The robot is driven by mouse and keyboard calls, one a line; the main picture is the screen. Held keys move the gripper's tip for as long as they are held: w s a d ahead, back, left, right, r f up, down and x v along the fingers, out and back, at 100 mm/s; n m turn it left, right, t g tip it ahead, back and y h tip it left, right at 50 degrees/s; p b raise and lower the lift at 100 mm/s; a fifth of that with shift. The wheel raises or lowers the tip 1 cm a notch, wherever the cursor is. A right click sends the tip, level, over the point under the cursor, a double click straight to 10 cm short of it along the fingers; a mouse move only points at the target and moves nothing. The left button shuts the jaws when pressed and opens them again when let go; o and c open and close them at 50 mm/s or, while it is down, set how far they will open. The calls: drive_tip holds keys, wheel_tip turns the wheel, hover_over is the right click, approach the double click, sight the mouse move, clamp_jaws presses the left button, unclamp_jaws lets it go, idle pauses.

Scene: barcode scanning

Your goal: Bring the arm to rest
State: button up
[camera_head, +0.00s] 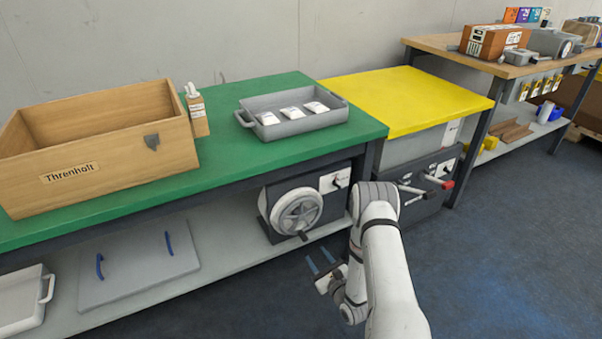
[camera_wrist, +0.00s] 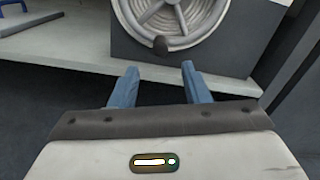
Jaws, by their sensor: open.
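My gripper (camera_head: 323,268) hangs low in front of the green bench, over the dark floor, with my white arm bent above it. In the wrist view my gripper (camera_wrist: 154,84) shows two blue fingers set apart with nothing between them. A grey machine with a round ribbed wheel (camera_head: 298,213) stands on the lower shelf just beyond the fingers. It also shows in the wrist view, with its wheel (camera_wrist: 175,18) ahead of the fingertips. The fingers look apart from it.
On the green bench top (camera_head: 225,151) are a wooden crate (camera_head: 100,150) and a grey tray (camera_head: 292,112) with several white packets. A yellow-topped unit (camera_head: 405,98) stands to the right, with levers sticking out near my arm. The floor (camera_head: 490,240) at the right is clear.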

drive_tip(key=w+d+r+n+g+h+p, duration=0.1)
drive_tip(key=w+r+n+p, duration=0.25)
drive_tip(key=r, duration=0.45)
drive_tip(key=w+d+r+n+g+h+p, duration=0.15)
drive_tip(key=r+n+p, duration=0.25)
drive_tip(key=r, duration=0.5)
wheel_tip(320, 180, up, 19)
drive_tip(key=s+d+n+g+h+p, duration=0.2)
drive_tip(key=n+g+h+p, duration=0.1)
drive_tip(key=n+p, duration=0.45)
drive_tip(key=s+r+n+g+h+p, duration=0.1)
drive_tip(key=s+r+n+g+p, duration=0.2)
drive_tip(key=s+r, duration=0.45)
drive_tip(key=s+r+n+g+h+p, duration=0.1)
drive_tip(key=s+r+n+p, duration=0.3)
drive_tip(key=r, duration=0.7)
drive_tip(key=s+r+n+g+p, duration=0.2)
drive_tip(key=s+r, duration=0.4)
drive_tip(key=s, duration=0.4)
drive_tip(key=s+a+r+n+g+p, duration=0.1)
drive_tip(key=s+r+n+p, duration=0.3)
drive_tip(key=s, duration=0.7)
wheel_tip(320, 180, up, 3)
drive_tip(key=g+p, duration=0.1)
drive_tip(key=p, duration=0.1)
drive_tip(key=shift+s+r+p, duration=0.2)
drive_tip(key=shift+s+p, duration=0.1)
drive_tip(key=shift+a+g+y, duration=0.1)
drive_tip(key=shift+g+y, duration=0.15)
